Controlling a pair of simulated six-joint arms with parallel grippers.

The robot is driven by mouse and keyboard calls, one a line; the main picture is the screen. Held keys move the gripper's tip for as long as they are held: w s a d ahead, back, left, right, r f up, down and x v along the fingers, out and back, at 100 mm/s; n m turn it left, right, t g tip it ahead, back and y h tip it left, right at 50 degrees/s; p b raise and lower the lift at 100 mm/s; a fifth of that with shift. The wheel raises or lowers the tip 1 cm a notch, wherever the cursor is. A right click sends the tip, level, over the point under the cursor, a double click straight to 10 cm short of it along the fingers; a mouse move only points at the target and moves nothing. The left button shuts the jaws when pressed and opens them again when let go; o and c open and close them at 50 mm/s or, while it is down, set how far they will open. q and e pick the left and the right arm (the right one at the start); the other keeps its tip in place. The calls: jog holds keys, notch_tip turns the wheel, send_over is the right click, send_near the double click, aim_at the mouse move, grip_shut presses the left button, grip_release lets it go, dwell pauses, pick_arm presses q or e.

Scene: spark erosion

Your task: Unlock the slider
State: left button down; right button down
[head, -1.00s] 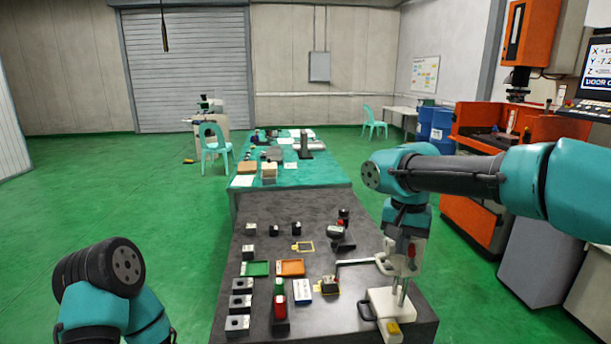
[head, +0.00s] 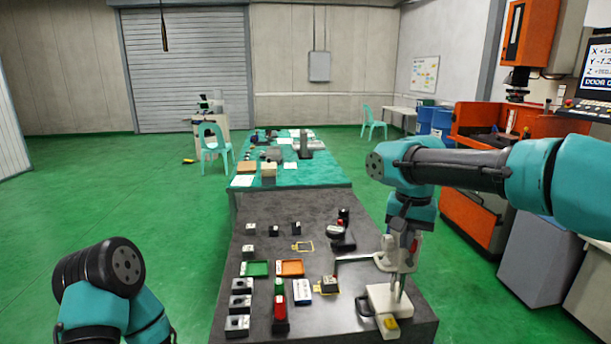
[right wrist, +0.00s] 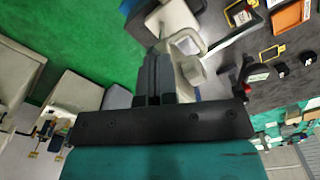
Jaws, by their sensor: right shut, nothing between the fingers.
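The measuring stand has a white base (head: 388,300) at the right front of the dark bench. A small red part (head: 414,246) shows at the slider's right. My right gripper (head: 405,236) points down at the top of the stand, close to the slider; I cannot tell whether it touches. In the right wrist view its dark fingers (right wrist: 154,72) are together and empty, beside the pale slider (right wrist: 188,58). My left gripper is out of view.
An orange tray (head: 290,268) and a green tray (head: 255,269) lie left of the stand. Black blocks (head: 238,322) line the bench's left edge. A black holder with a red part (head: 342,232) stands behind the stand.

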jog(key=shift+a+r, duration=0.25)
jog(key=shift+r, duration=0.7)
jog(key=shift+a+r, duration=0.25)
jog(key=shift+r, duration=0.65)
